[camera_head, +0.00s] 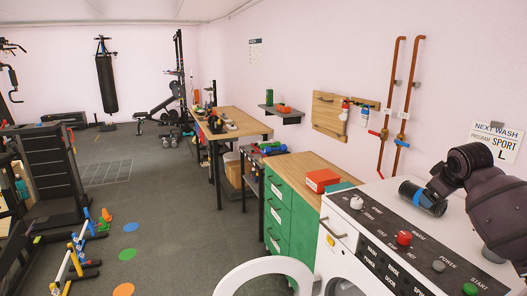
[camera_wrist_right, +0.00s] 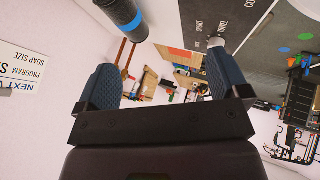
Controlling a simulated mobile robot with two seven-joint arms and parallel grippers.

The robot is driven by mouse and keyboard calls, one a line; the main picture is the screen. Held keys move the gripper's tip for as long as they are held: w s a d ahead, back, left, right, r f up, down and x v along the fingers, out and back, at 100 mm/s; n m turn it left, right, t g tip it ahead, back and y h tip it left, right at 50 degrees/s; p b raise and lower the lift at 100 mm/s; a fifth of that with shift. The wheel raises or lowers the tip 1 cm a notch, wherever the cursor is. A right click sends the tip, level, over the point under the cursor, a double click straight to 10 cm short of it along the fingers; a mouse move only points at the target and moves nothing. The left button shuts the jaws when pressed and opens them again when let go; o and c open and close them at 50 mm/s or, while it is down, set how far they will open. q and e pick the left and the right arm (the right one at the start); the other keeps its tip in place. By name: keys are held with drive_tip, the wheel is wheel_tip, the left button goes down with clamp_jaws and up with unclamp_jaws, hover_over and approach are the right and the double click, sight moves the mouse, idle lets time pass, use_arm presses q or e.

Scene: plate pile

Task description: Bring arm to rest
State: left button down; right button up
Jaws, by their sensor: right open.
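My right arm comes in from the right edge of the head view and bends above the right end of the white washing machine (camera_head: 333,228). My right gripper (camera_wrist_right: 150,62) shows in the wrist view with its two dark blue finger pads wide apart. Nothing is between the pads. A dark cylinder with a bright blue band (camera_head: 423,197) shows at the arm's left in the head view and at the top of the wrist view (camera_wrist_right: 120,15). I cannot tell whether it touches the arm. My left gripper is not in view.
A green drawer cabinet (camera_head: 290,215) with a wooden top and a red box (camera_head: 322,180) adjoins the washing machine. Copper pipes (camera_head: 410,95) and a sign (camera_head: 496,142) are on the wall. The grey floor (camera_head: 165,190) is open at centre left.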

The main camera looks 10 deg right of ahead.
drive_tip(key=w+a+t, duration=0.4)
drive_tip(key=a+t, duration=0.2)
drive_tip(key=a, duration=0.1)
drive_tip(key=s+a+f+n+t+y+b, duration=0.1)
drive_tip(key=s+a+f, duration=0.2)
drive_tip(key=a+f, duration=0.3)
drive_tip(key=s+a+f+t+y, duration=0.1)
drive_tip(key=s+a+f+y, duration=0.2)
drive_tip(key=f, duration=0.5)
use_arm(q)
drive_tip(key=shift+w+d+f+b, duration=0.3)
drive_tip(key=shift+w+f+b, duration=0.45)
drive_tip(key=shift+b, duration=0.25)
use_arm(e)
drive_tip(key=s+a+f+m+g, duration=0.1)
drive_tip(key=s+a+f, duration=0.2)
drive_tip(key=s+f, duration=0.5)
drive_tip(key=s+a+f+m+g, duration=0.1)
drive_tip(key=s+a+f, duration=0.2)
drive_tip(key=s+f, duration=0.5)
drive_tip(key=s+a+f+m+g+h, duration=0.1)
drive_tip(key=s+a+f, duration=0.2)
drive_tip(key=s+f, duration=0.5)
drive_tip(key=s, duration=0.6)
drive_tip(key=shift+a+f+m, duration=0.15)
drive_tip(key=shift+a+m, duration=0.15)
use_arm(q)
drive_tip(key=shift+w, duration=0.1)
use_arm(e)
drive_tip(key=shift+s, duration=0.1)
